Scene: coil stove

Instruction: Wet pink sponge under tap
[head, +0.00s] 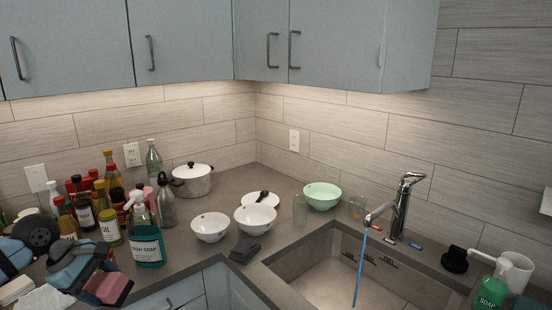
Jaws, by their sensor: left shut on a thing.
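My left gripper (92,277) is at the lower left, above the left counter, and is shut on the pink sponge (112,288). The dark fingers cover part of the sponge. The chrome tap (401,205) stands behind the sink at the right. A blue stream of water (360,270) runs from its spout down into the grey sink (310,264). The sponge is well to the left of the stream, apart from it. My right gripper is not in view.
A dish soap spray bottle (146,243) stands just right of my left gripper, with several other bottles behind. White bowls (211,228) and a dark folded cloth (245,250) lie between there and the sink. A green soap bottle (491,292) stands right of the sink.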

